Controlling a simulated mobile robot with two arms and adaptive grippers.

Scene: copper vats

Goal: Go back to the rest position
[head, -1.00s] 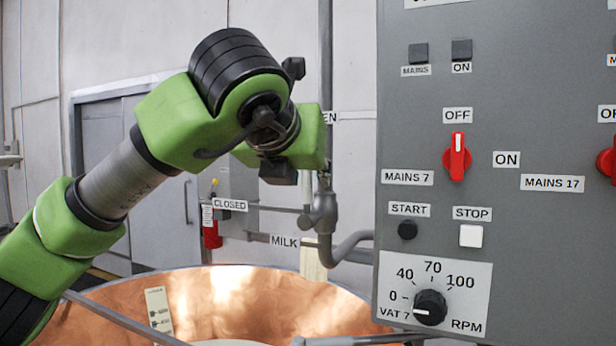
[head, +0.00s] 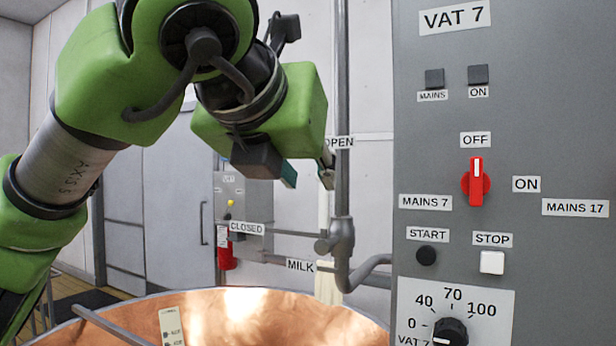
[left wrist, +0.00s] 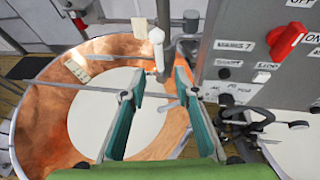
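My left arm comes in from the left in the head view, high in front of the wall. Its gripper (head: 308,170) is seen side-on beside the grey pipe, left of the control panel (head: 550,270). In the left wrist view, the two teal fingers of the left gripper (left wrist: 160,78) stand apart with nothing between them, above the copper vat (left wrist: 40,120). A dark jointed mechanism at lower right in that view may be my right gripper (left wrist: 250,125); its finger state is unclear. The head view does not show the right gripper.
The panel's red switch (head: 476,182) points up at OFF; the black RPM knob (head: 450,332) sits below. The grey pipe (head: 342,240) runs close by the left gripper. The copper vat (head: 270,312) is below, with a bar across it. Pale liquid (left wrist: 110,105) lies inside.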

